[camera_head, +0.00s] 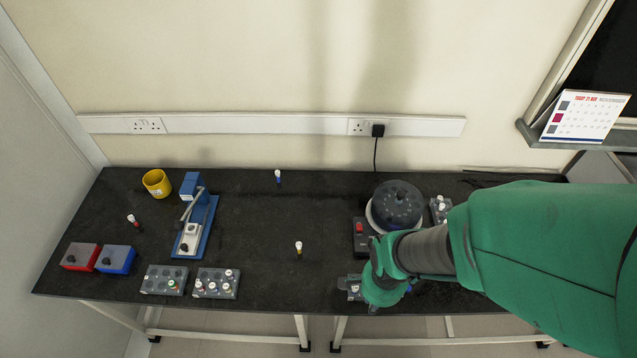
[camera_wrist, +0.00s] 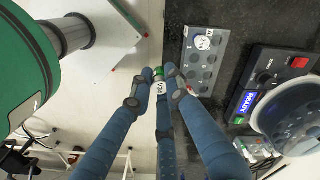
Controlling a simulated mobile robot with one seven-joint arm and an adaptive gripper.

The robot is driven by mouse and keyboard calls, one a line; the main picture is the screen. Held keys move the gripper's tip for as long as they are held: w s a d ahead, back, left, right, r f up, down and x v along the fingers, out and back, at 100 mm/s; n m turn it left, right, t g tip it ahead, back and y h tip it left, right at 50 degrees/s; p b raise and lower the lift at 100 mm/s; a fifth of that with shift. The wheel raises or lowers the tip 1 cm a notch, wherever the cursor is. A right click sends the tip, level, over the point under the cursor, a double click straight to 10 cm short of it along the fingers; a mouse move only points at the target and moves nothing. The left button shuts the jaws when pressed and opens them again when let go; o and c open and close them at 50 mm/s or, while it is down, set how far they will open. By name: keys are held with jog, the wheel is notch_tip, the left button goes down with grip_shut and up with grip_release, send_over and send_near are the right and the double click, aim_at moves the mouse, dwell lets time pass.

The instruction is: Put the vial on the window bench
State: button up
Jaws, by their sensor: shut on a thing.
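My gripper (camera_wrist: 160,78) has its blue-grey fingers closed around a small vial (camera_wrist: 160,88) with a pale label and a green part at its tip. In the wrist view they are beyond the dark bench edge, over the pale floor. In the head view my gripper (camera_head: 385,287) is at the front edge of the dark bench (camera_head: 250,235), and the vial is hidden there. A window ledge (camera_head: 585,143) with a calendar is at the upper right. I cannot tell whether it belongs to the window bench.
A centrifuge (camera_head: 397,205) stands behind my gripper, and a vial rack (camera_wrist: 203,60) lies close beside it. Racks (camera_head: 215,283), red and blue boxes (camera_head: 116,259) and a yellow cup (camera_head: 156,183) are to the left.

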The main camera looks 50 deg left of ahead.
jog(key=shift+f, duration=1.55)
jog(key=shift+w+a, duration=0.1)
jog(key=w+a, duration=0.3)
jog(key=a, duration=0.1)
jog(key=w+a+f+b, duration=0.1)
jog(key=w+a, duration=0.3)
jog(key=w+a+b, duration=0.1)
jog(key=w+a, duration=0.2)
jog(key=a, duration=0.1)
jog(key=shift+w+f, duration=0.15)
jog(key=shift+f, duration=0.15)
jog(key=shift+f+b, duration=0.5)
jog(key=shift+f, duration=1.2)
jog(key=shift+f, duration=0.1)
